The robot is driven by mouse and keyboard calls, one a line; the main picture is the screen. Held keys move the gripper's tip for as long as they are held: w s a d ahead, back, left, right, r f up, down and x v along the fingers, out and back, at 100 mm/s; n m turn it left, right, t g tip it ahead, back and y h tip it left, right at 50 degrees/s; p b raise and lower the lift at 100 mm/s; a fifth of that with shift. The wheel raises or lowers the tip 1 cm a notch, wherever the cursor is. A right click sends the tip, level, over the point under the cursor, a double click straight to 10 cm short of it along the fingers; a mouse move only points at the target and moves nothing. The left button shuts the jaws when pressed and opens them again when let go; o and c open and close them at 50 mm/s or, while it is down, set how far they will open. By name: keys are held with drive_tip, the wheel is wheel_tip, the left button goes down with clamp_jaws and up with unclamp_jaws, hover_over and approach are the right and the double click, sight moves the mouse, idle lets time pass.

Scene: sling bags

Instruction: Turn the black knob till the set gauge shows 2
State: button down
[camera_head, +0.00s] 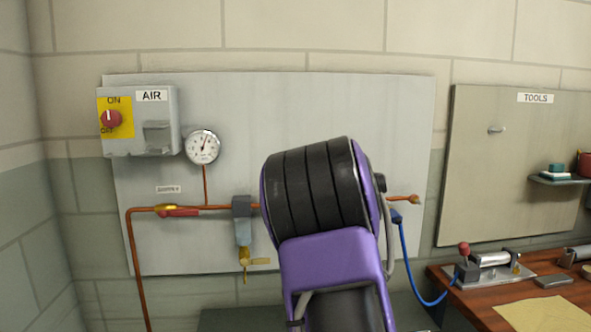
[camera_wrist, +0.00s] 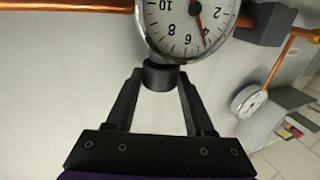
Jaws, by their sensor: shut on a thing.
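The black knob (camera_wrist: 161,76) shows in the wrist view, just below the set gauge in the picture. My gripper (camera_wrist: 160,80) has one finger on each side of it and is shut on it. The set gauge (camera_wrist: 180,30) is a white round dial, cut off by the top edge and seen upside down. Its red needle points between 4 and 6, close to 4. In the head view my purple and black arm hides the knob, the set gauge and my gripper.
In the head view, a supply gauge (camera_head: 203,147) and an AIR switch box (camera_head: 140,120) are on the grey panel (camera_head: 260,110). A copper pipe (camera_head: 134,260) runs along it. A blue hose (camera_head: 408,255) hangs towards a wooden bench (camera_head: 490,307) at right.

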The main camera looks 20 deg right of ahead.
drive_tip(key=y+p, duration=0.1)
drive_tip(key=n+y+p, duration=0.2)
drive_tip(key=shift+d+r+g+y, duration=0.25)
drive_tip(key=shift+d+g+y, duration=0.05)
drive_tip(key=shift+d, duration=0.1)
drive_tip(key=n+y, duration=0.1)
drive_tip(key=n+g+y, duration=0.1)
drive_tip(key=shift+w+d+f+y, duration=0.1)
drive_tip(key=shift+w+f+y, duration=0.1)
drive_tip(key=shift+y, duration=0.2)
drive_tip(key=n+g+y, duration=0.2)
drive_tip(key=n+y, duration=0.1)
drive_tip(key=y, duration=0.1)
drive_tip(key=shift+d, duration=0.1)
drive_tip(key=shift+w+d+r+n+g+y, duration=0.1)
drive_tip(key=shift+w+r+n+g+y, duration=0.1)
drive_tip(key=shift+n+g+y, duration=0.7)
drive_tip(key=shift+w+d+r+n+g+y, duration=0.1)
drive_tip(key=shift+w+n+g+y, duration=0.05)
drive_tip(key=shift+n+g+y, duration=0.75)
drive_tip(key=shift+a+f+n+g+y, duration=0.1)
drive_tip(key=shift+n+g+y, duration=0.25)
drive_tip(key=shift+g, duration=0.55)
drive_tip(key=c, duration=0.5)
unclamp_jaws()
drive_tip(key=shift+c, duration=0.2)
drive_tip(key=shift+s, duration=0.1)
